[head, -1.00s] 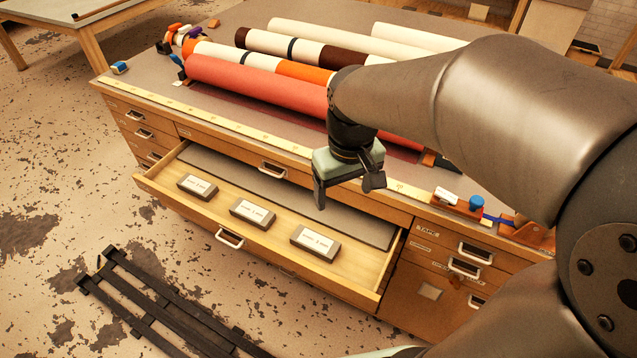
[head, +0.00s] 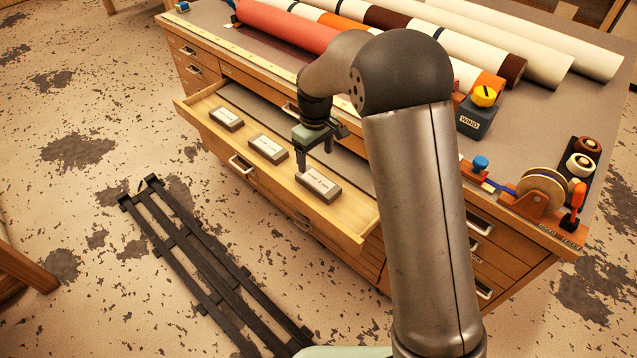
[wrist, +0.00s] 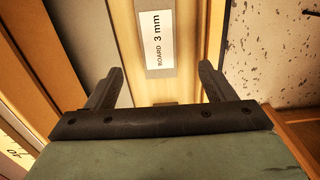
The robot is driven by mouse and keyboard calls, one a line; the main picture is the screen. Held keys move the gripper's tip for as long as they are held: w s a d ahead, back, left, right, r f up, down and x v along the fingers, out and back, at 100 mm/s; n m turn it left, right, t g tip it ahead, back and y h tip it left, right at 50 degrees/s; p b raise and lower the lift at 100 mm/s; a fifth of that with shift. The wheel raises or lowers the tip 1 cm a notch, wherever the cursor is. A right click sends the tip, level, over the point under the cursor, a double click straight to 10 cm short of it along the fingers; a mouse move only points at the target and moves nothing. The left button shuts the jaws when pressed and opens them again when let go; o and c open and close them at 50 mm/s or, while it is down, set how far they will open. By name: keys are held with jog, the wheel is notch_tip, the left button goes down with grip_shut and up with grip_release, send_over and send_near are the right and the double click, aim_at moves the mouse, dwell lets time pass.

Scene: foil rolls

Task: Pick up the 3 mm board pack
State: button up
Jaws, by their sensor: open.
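The 3 mm board pack (head: 318,185) is a flat grey block with a white label, lying in the open drawer at its near right end. In the wrist view its label reads "BOARD 3 mm" on the pack (wrist: 159,40), ahead of and between my fingertips. My gripper (head: 315,155) is open and empty, pointing down above the drawer, just behind and left of this pack. Both dark fingers show in the wrist view (wrist: 161,72), apart from the pack.
Two similar packs lie in the drawer, one in the middle (head: 268,149) and one at the far left (head: 226,119). The drawer's front wall (head: 243,172) stands beside them. Rolls (head: 285,22) lie on the bench top. A black slatted rack (head: 195,260) lies on the floor.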

aim_at(318, 181)
notch_tip(318, 181, down, 4)
jog(key=shift+r, duration=0.1)
jog(key=shift+s+d+f+p, duration=0.15)
jog(key=shift+f+p, duration=0.25)
jog(key=shift+f, duration=1)
jog(key=shift+d+f+p, duration=0.15)
jog(key=shift+f+p, duration=0.25)
jog(key=shift+f, duration=1)
jog(key=c, duration=1.2)
